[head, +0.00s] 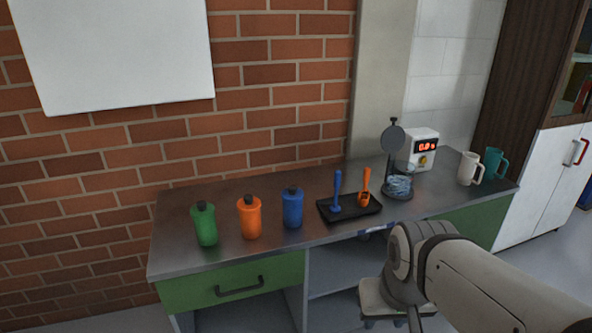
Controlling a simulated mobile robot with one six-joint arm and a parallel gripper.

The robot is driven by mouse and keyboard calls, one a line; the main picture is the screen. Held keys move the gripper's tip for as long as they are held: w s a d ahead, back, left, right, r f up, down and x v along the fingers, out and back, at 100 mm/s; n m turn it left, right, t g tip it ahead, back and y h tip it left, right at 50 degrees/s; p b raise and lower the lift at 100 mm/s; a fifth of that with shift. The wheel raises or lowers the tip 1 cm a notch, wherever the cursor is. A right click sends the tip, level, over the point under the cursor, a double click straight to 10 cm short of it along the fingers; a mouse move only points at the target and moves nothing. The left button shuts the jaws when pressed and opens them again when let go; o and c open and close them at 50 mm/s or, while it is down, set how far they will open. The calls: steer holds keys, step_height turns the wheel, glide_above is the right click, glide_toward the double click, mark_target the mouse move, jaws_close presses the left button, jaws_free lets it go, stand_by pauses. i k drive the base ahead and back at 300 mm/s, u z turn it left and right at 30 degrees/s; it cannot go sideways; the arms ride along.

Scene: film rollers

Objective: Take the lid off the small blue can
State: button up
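A blue can (292,208) with a black lid (293,189) stands upright on the grey bench top, right of an orange can (250,218) and a green can (205,225). The lid sits on the blue can. The three cans look similar in size, and no other blue can shows. My arm comes in from the lower right, in front of the bench and well apart from the blue can. My gripper's fingers do not show.
Right of the blue can, a black tray (325,212) holds a blue and an orange tool.

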mark_target(291, 194)
steer(key=i, duration=1.25)
steer(key=u, duration=0.05)
